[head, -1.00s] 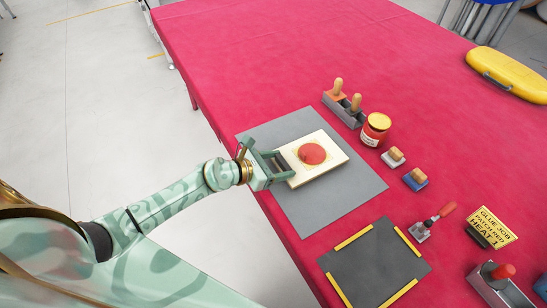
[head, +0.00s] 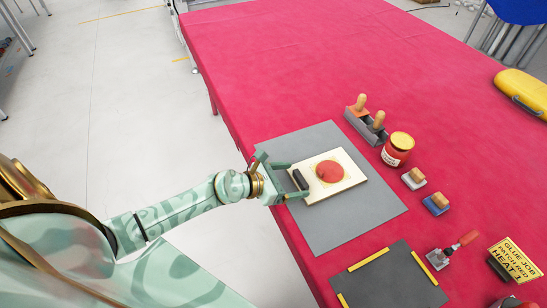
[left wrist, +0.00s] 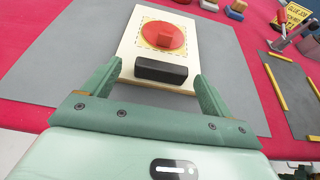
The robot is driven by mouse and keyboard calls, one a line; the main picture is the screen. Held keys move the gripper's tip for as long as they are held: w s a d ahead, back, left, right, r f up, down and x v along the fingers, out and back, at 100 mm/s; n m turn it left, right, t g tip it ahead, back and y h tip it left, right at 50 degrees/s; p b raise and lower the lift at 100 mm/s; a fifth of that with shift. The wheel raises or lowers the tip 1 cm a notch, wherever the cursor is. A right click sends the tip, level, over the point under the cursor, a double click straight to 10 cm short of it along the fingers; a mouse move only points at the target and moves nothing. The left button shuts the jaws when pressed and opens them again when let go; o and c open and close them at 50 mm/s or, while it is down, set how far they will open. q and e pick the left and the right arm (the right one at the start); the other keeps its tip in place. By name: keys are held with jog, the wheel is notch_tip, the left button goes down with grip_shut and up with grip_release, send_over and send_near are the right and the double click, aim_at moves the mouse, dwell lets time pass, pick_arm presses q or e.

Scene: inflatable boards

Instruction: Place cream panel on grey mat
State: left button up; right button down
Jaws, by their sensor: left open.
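The cream panel (head: 350,183) lies flat on the grey mat (head: 330,228), with bare mat around it. It bears a red disc (head: 330,171) and a black block (head: 300,179) at its near left edge. The panel also shows in the left wrist view (left wrist: 128,45), with the black block (left wrist: 160,71) on its near end. My left gripper (head: 296,181) is open at that edge. In the left wrist view its fingers (left wrist: 156,76) stand apart on either side of the block, with gaps showing. My right gripper is not in view.
A dark board with yellow strips (head: 385,282) lies nearer on the red table (head: 300,70). Wooden-handled tools in a grey holder (head: 366,124), a red jar (head: 397,150), small brushes (head: 414,178) and a yellow sign (head: 515,260) stand to the right.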

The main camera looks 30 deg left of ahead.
pick_arm(q)
jog(key=v, duration=1)
jog(key=s+a+f+n+g+y, duration=0.1)
jog(key=s+a+f+n+y, duration=0.15)
jog(key=f+n, duration=0.5)
jog(key=s+a+f+n+y, duration=0.2)
jog(key=s+a+f+n, duration=0.15)
jog(key=f+n, duration=0.4)
jog(key=s+a+f+n+g+y, duration=0.15)
jog(key=s+f+n, duration=0.25)
jog(key=f+n, duration=0.4)
jog(key=s+d+f+n+g, duration=0.2)
jog(key=s+f+n, duration=0.3)
jog(key=s, duration=0.4)
jog(key=s+d+f+n+g+y, duration=0.1)
jog(key=s+d+f+n+g, duration=0.2)
jog(key=s, duration=0.7)
jog(key=s+d+f+n+g, duration=0.3)
jog(key=s+d+f+n, duration=0.1)
jog(key=s+f+n, duration=0.3)
jog(key=s+n, duration=0.1)
jog(key=s, duration=0.1)
jog(key=shift+s, duration=0.25)
